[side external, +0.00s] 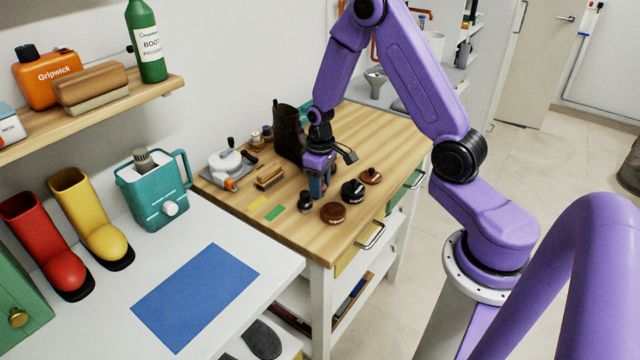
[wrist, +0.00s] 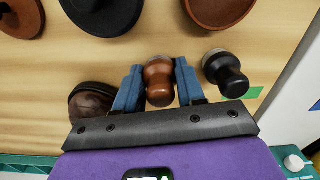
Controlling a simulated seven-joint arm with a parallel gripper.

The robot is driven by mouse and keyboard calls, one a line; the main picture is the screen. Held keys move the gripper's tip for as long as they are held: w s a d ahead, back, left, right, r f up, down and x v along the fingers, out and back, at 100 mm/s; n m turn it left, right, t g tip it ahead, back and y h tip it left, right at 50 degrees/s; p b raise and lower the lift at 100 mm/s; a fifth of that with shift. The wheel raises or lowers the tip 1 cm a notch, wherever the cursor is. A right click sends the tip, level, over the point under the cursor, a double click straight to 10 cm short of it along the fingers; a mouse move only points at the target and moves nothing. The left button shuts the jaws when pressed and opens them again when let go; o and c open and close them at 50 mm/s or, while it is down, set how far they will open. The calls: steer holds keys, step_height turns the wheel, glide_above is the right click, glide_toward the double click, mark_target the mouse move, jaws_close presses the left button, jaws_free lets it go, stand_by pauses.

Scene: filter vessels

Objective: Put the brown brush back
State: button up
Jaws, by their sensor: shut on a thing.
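The brown brush (wrist: 158,82), with a rounded wooden knob, stands between my gripper's two blue fingers in the wrist view. My gripper (wrist: 158,88) is shut on its knob. In the side view my gripper (side external: 318,192) points down low over the wooden bench top, and its fingers hide the brown brush. I cannot tell whether the brush touches the bench. A similar black brush (wrist: 226,74) stands just right of the fingers in the wrist view; it also shows beside my gripper in the side view (side external: 306,203).
A brown tin (side external: 333,212), a black tin (side external: 352,190) and another brown tin (side external: 371,176) lie right of my gripper. A dark boot (side external: 290,138) stands behind. A yellow patch (side external: 257,203) and a green patch (side external: 276,212) mark the bench's front left.

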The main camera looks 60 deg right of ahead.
steer(key=shift+f, duration=0.15)
steer(key=o, duration=0.9)
